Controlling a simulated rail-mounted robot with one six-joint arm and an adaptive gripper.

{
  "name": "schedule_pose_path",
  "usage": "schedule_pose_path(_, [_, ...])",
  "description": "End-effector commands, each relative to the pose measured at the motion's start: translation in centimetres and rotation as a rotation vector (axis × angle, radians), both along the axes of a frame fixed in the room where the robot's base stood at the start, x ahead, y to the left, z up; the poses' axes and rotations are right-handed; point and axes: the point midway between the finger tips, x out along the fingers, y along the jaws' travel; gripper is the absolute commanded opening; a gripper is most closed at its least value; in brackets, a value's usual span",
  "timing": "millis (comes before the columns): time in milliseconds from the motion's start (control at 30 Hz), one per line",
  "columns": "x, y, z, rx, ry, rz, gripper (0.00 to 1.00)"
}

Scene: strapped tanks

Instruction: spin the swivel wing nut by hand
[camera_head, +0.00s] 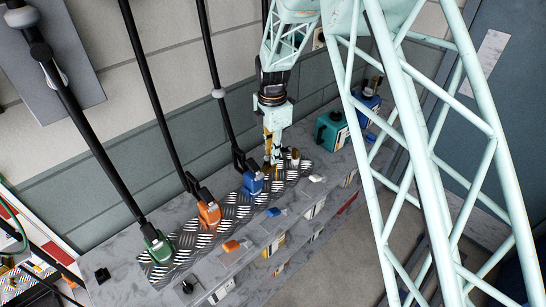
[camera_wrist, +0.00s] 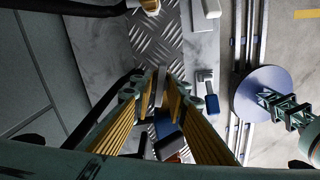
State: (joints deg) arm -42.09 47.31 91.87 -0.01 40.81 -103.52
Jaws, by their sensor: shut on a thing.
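My gripper (camera_head: 272,166) points down at the diamond-plate mat (camera_head: 228,222), close to the right side of the blue tank (camera_head: 253,183). In the wrist view my gripper's yellow-padded fingers (camera_wrist: 162,88) converge on a narrow grey piece (camera_wrist: 160,84), and they are shut on it. It may be the swivel wing nut, but its wings cannot be made out. The blue tank (camera_wrist: 164,126) shows between the fingers, partly hidden by them. The orange tank (camera_head: 208,213) and the green tank (camera_head: 157,247) stand further left, each below a black strap.
A small brown and white piece (camera_head: 295,157) stands just right of my gripper. A teal container (camera_head: 331,131) stands at the back right. Small blue (camera_head: 273,212) and orange (camera_head: 231,246) pieces lie along the front of the marble counter (camera_head: 120,262). Black straps rise behind the tanks.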

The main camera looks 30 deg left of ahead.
Motion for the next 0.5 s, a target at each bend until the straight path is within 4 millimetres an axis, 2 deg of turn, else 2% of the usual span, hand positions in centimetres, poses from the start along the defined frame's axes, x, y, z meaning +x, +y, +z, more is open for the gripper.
schedule_pose_path(500, [0.0,0.0,0.01,0.0,0.0,0.054,0.0])
